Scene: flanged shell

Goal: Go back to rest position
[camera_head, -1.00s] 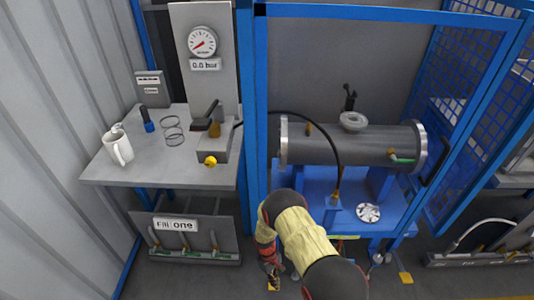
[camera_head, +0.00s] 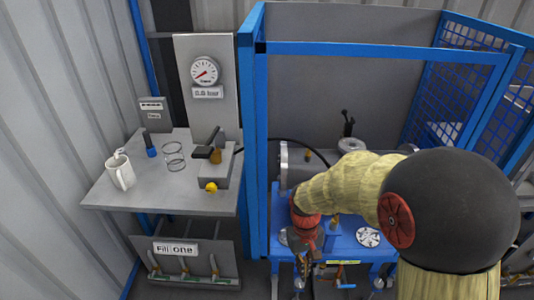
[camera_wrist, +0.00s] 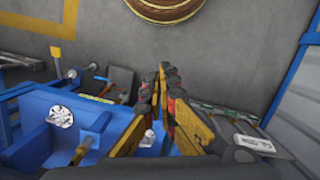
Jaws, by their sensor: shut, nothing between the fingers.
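My arm reaches in from the right in the head view and hides much of the grey flanged shell (camera_head: 300,158) and part of the blue stand (camera_head: 346,240) under it. My gripper (camera_head: 308,282) points down in front of the stand, near the bottom edge of the picture. In the wrist view my gripper (camera_wrist: 168,72) has its dark fingertips together and nothing between them. The blue stand (camera_wrist: 40,110) shows to its left there, with a round pale disc (camera_wrist: 62,117) on it.
A grey workbench (camera_head: 150,190) at left holds a white mug (camera_head: 121,172), wire rings (camera_head: 173,156) and a valve block with a yellow knob (camera_head: 211,187). A pressure gauge (camera_head: 205,72) stands behind. A blue frame post (camera_head: 247,150) and mesh door (camera_head: 470,85) border the cell.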

